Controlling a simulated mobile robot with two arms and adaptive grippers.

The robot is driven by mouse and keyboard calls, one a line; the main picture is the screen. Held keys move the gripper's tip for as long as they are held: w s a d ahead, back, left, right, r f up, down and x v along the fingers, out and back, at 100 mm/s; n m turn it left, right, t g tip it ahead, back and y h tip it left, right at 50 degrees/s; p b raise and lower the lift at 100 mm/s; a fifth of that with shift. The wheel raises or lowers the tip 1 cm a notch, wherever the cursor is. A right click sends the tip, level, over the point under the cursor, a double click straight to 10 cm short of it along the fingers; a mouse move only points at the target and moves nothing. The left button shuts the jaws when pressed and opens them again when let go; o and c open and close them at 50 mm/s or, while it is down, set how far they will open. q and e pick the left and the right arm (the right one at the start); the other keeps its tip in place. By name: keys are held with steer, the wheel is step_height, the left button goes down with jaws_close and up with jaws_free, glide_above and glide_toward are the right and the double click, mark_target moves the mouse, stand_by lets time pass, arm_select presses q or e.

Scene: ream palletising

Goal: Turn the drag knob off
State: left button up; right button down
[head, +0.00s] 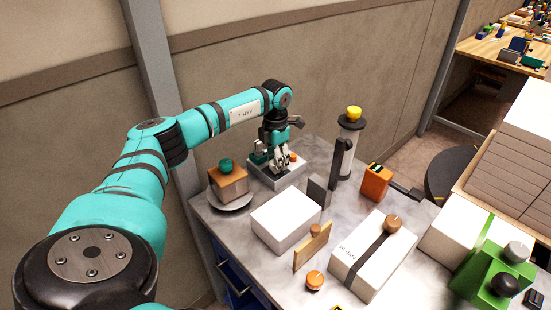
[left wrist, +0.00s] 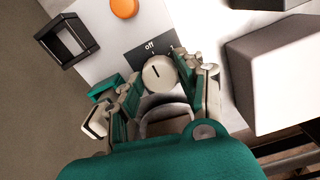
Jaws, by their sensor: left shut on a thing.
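My left gripper (head: 281,163) reaches down over a pale control box (head: 286,182) at the back left of the table. In the left wrist view my left gripper (left wrist: 158,92) is shut on a round cream knob (left wrist: 157,73), with a finger on either side. The knob has a short dark line on its face, running roughly up the picture toward a dark plate (left wrist: 148,52) lettered "off". The rest of the plate is hidden by the fingers and knob. In the head view the gripper hides the knob. My right gripper is out of view.
An orange button (left wrist: 124,8) and a black handle frame (left wrist: 68,41) are on the box near the knob. A wooden block with a green ball knob (head: 228,185) stands left of the box, and a white box (head: 286,219) in front. A canister (head: 350,150) stands to the right.

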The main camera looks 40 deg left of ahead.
arm_select(q)
steer(key=shift+w, duration=0.1)
stand_by(0.4)
steer(key=o, duration=1.2)
steer(key=shift+c, duration=0.2)
steer(key=shift+r, duration=0.1)
step_height(320, 180, up, 12)
